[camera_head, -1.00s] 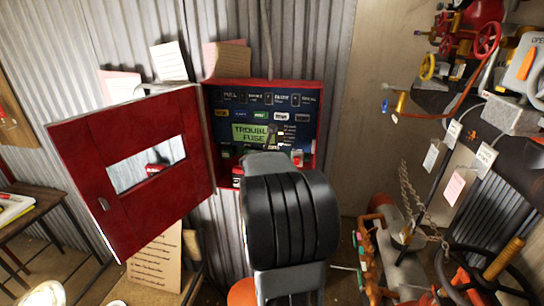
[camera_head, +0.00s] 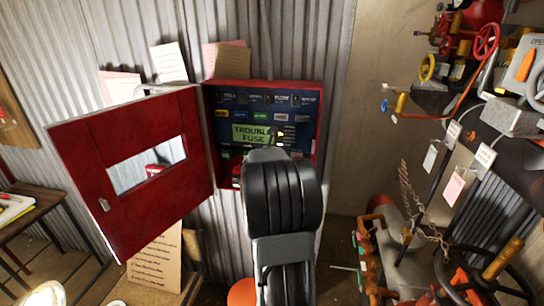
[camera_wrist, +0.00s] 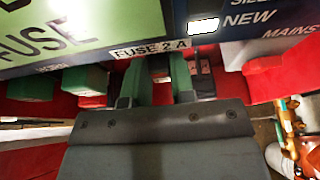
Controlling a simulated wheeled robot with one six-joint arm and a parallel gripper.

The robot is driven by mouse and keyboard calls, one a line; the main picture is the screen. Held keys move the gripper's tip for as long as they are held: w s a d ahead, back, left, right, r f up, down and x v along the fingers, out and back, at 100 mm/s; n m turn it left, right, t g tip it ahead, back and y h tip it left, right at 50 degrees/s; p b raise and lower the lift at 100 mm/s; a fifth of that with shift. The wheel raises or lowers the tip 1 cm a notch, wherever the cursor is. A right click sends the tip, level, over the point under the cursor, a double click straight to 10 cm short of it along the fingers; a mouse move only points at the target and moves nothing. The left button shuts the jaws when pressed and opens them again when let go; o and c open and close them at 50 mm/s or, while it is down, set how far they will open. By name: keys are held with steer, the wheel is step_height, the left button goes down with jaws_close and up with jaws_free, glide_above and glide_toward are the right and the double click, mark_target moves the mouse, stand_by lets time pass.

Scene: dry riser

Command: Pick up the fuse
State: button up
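The red alarm panel box (camera_head: 319,120) stands open on the corrugated wall. Its screen (camera_head: 250,133) reads "TROUBLE FUSE". In the wrist view a label (camera_wrist: 150,47) reads "FUSE 2 A" at the lower edge of the panel face. My gripper (camera_wrist: 157,88) is just below this label. Its two fingers stand apart, with a gap between them, inside the red lower part of the box. I cannot make out the fuse itself; the fingers and the gripper body hide much of that spot. In the head view my arm covers the lower middle of the panel.
The red panel door (camera_head: 85,170) with a window hangs open at the left. Green blocks (camera_wrist: 85,79) sit left of my fingers in the wrist view. Valves and pipes (camera_head: 485,45) fill the right side. A small wooden table (camera_head: 45,205) stands at far left.

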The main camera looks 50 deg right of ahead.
jaws_close()
steer(key=s+a+b, duration=0.1)
steer(key=s+a, duration=0.3)
steer(key=a, duration=0.3)
steer(key=s+a+b, duration=0.1)
steer(key=s+a, duration=0.4)
steer(key=a, duration=0.3)
steer(key=shift+s+a, duration=0.2)
steer(key=shift+s, duration=0.1)
steer(key=shift+r, duration=0.1)
steer(key=shift+s+a, duration=0.5)
steer(key=shift+a, duration=0.25)
steer(key=shift+s+a, duration=0.45)
steer(key=shift+a, duration=0.35)
steer(key=shift+s+a, duration=0.5)
steer(key=shift+a, duration=0.25)
